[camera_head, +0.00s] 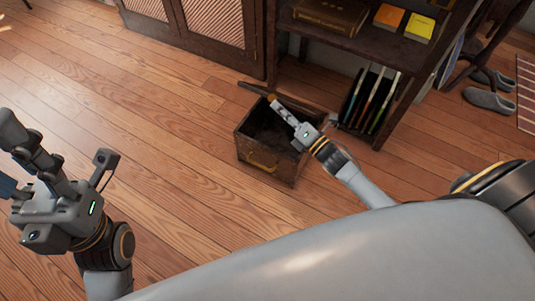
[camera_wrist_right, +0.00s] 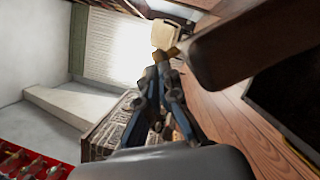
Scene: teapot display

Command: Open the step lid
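The step is a dark wooden box (camera_head: 262,158) on the floor with a brass handle on its front. Its top is open and its dark inside shows. The lid (camera_head: 254,89) stands raised at the box's back edge, seen almost edge-on. My right gripper (camera_head: 273,100) reaches across the box opening, with its tips close to the raised lid. In the right wrist view its fingers (camera_wrist_right: 165,62) come together at the tips, beside a dark brown board that looks like the lid (camera_wrist_right: 250,45). I cannot tell whether they touch it. My left gripper (camera_head: 8,155) is open and empty, away at the left.
A dark shelf (camera_head: 350,42) with books stands behind and right of the box, with upright thin books (camera_head: 370,100) close by. A cabinet (camera_head: 205,35) is behind. Grey slippers (camera_head: 489,100) lie at the right. The wooden floor left of the box is clear.

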